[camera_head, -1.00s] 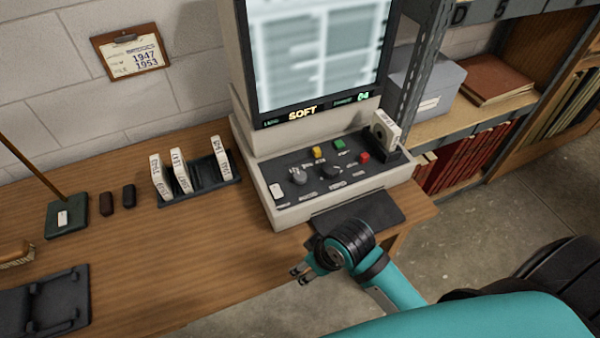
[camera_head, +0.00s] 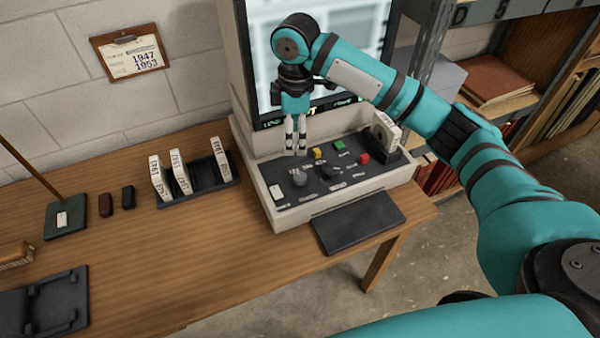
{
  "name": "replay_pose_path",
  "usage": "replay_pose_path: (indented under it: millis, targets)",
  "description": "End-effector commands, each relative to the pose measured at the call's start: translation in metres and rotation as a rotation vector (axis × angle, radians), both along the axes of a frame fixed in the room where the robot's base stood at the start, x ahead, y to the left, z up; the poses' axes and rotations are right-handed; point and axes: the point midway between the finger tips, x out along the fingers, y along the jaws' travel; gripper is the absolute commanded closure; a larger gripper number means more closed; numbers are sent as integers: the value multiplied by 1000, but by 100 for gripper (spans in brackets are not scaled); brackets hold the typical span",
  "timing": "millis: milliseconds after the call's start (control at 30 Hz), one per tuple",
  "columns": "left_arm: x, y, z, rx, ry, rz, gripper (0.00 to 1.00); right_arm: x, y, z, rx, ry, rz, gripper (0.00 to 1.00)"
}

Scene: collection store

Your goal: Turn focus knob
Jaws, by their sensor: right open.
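The microfilm reader's control panel (camera_head: 345,186) is a dark sloped face with two knobs. A grey knob (camera_head: 299,178) sits at its left and a dark knob (camera_head: 330,172) near its middle; their labels are too small to read. My right gripper (camera_head: 297,151) points down just above and behind the grey knob, open and empty, apparently not touching it. The blurred screen (camera_head: 258,60) is partly hidden by my right arm, as is most of its status line. My left gripper is not in view.
Yellow (camera_head: 317,152), green (camera_head: 339,144) and red (camera_head: 363,158) buttons sit close to the knobs. A white reel box (camera_head: 385,131) stands at the panel's right. A rack (camera_head: 207,187) of white boxes stands left of the reader.

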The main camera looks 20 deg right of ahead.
Motion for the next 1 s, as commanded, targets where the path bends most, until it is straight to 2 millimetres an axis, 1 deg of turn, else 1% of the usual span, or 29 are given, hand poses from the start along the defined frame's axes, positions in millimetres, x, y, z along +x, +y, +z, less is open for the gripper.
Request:
replay_pose_path:
  millis: [33,100,167,267,367,800,1000]
  targets:
    - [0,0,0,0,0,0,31,4,-8,11,-9,0,-4,43]
    - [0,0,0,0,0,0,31,6,-12,19,-13,7,-2,43]
    - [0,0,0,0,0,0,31,7,-14,21,-15,11,-2,43]
    - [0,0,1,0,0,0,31,7,-15,14,-16,16,-3,43]
    - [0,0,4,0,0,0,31,6,-15,-1,-16,16,-3,43]
    - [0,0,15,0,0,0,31,5,-15,-96,-17,15,-3,43]
    - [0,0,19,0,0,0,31,6,-14,-131,-16,12,-2,43]
